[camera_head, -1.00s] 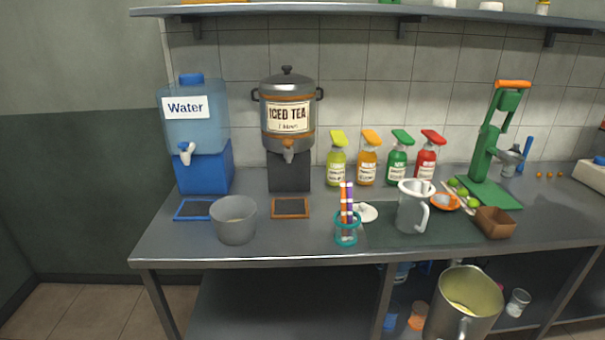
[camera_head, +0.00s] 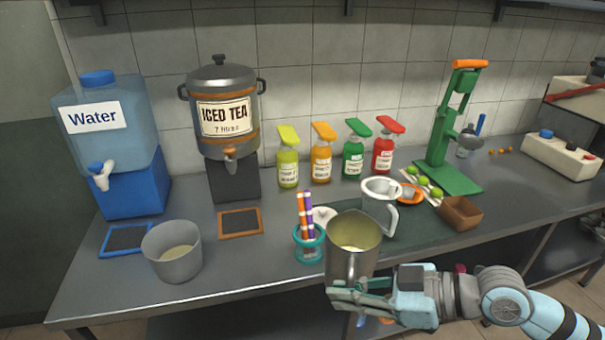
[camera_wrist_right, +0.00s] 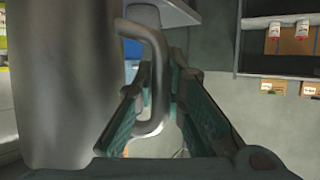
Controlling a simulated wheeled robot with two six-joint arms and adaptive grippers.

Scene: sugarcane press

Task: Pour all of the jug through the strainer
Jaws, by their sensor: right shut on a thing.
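A metal jug (camera_head: 338,262) with pale yellowish liquid inside is held upright in front of the counter's edge. My right gripper (camera_head: 352,292) is shut on its handle, which also shows between the fingers in the right wrist view (camera_wrist_right: 156,85). Behind the jug stands a clear pitcher with a handle (camera_head: 391,218). A white ring (camera_head: 381,181) sits at its top; I cannot tell whether it is the strainer or the rim. The jug hides part of the pitcher. My left gripper is not in view.
A grey bucket (camera_head: 172,268) with a little pale content stands at the left. A teal-rimmed jar of striped sticks (camera_head: 309,243) stands close left of the jug. A brown box (camera_head: 460,213) and green press (camera_head: 445,170) are to the right. The counter's front left (camera_head: 230,275) is clear.

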